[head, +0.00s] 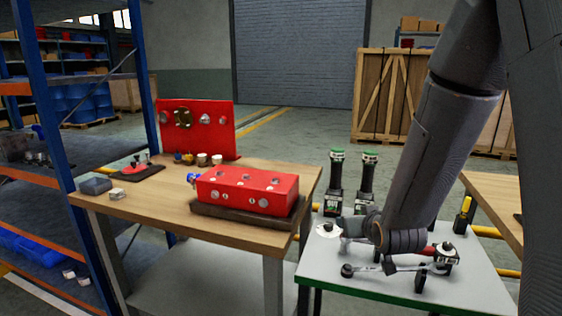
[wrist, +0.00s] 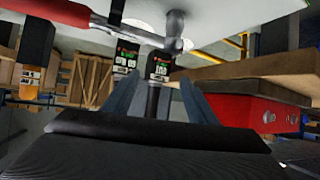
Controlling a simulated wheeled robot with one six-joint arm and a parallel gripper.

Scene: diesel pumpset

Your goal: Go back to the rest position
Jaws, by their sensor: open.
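My arm reaches down from the upper right in the head view, its wrist low over the small grey table (head: 450,295). My gripper shows in the wrist view (wrist: 158,85), with two grey fingers spread apart. No object is clearly gripped. A dark tool with a small lit display (wrist: 158,68) appears between the fingers, seemingly beyond them. A red-handled tool with a metal head (wrist: 130,36) shows above it in this tipped view. In the head view my wrist hides part of the grey table and the tools there, and the fingers are not clearly visible.
Two green-topped black tools (head: 368,180) stand at the grey table's back. A metal wrench-like tool (head: 385,268) lies in front. The wooden bench (head: 160,205) at left bears a red block (head: 248,190) and red panel (head: 212,140). A blue-posted shelf (head: 150,90) stands left.

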